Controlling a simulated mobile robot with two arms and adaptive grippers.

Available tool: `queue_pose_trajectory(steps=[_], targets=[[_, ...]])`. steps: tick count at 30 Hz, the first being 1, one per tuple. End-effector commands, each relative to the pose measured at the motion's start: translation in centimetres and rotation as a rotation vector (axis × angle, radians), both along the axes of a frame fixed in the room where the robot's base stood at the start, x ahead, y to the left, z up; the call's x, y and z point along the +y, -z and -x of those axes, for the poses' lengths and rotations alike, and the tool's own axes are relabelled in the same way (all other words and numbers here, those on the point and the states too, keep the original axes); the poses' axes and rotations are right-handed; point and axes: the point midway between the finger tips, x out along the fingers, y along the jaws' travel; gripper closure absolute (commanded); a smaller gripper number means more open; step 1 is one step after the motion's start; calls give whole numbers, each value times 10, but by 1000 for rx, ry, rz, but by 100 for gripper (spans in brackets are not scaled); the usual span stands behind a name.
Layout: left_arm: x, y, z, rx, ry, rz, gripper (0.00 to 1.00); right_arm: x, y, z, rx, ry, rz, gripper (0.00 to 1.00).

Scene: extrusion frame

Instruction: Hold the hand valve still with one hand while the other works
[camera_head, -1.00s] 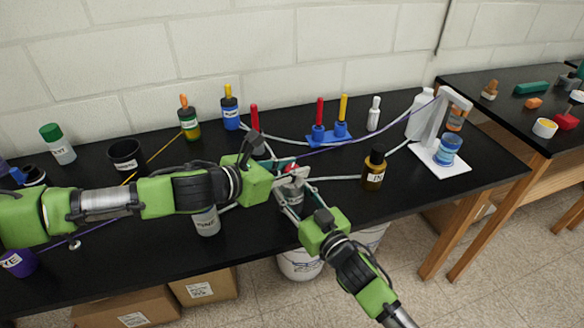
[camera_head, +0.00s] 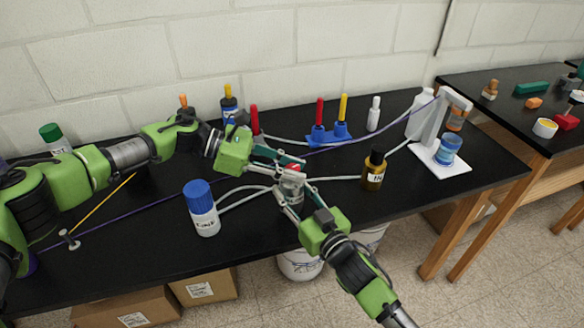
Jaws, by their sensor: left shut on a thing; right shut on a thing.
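The hand valve (camera_head: 291,184) is a small grey body with a red top (camera_head: 292,169), near the front edge of the black table, largely hidden by my fingers. My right gripper (camera_head: 289,191) comes from the lower right and is shut on the valve's body. My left gripper (camera_head: 288,168) comes from the upper left and is shut at the red top; the exact contact is hard to see. Pale tubes run from the valve toward a blue-capped bottle (camera_head: 203,208) on the left and a brown bottle (camera_head: 374,171) on the right.
A white bottle (camera_head: 374,114) and a white dispenser stand (camera_head: 436,125) are to the right. A purple cord (camera_head: 150,212) crosses the table.

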Motion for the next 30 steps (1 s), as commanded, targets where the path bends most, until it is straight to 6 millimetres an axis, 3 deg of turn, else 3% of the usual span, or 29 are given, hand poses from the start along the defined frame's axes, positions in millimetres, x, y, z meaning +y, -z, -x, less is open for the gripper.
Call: queue_pose_trajectory(steps=[15,30], targets=[[-2,-3,-6,-14,212,1,98,3,2,3,0,-7,4,86],[-1,-2,-2,-5,292,5,98,4,2,3,1,-9,3,86]])
